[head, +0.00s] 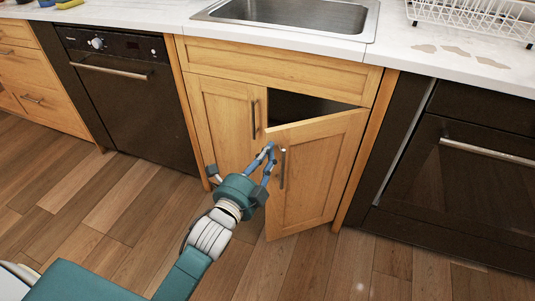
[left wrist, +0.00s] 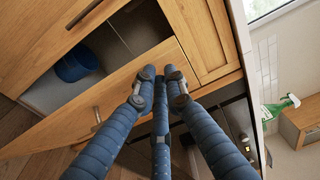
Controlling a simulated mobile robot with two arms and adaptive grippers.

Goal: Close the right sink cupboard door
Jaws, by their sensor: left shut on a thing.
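The right sink cupboard door (head: 318,175) is light wood and stands partly open, swung out from the cabinet, with its hinge side at the right. Its vertical metal handle (head: 282,168) is near its free left edge. My left gripper (head: 269,149) is at that free edge, beside the upper part of the handle, with its fingers shut on the door. In the left wrist view the blue fingers (left wrist: 160,82) meet at the door (left wrist: 120,88); the exact contact is partly hidden by them. My right gripper is not in view.
The left cupboard door (head: 227,120) is shut. A blue container (left wrist: 76,64) stands inside the cupboard. A dishwasher (head: 125,95) is at the left, an oven (head: 465,190) at the right, and the sink (head: 295,14) above. The wooden floor in front is clear.

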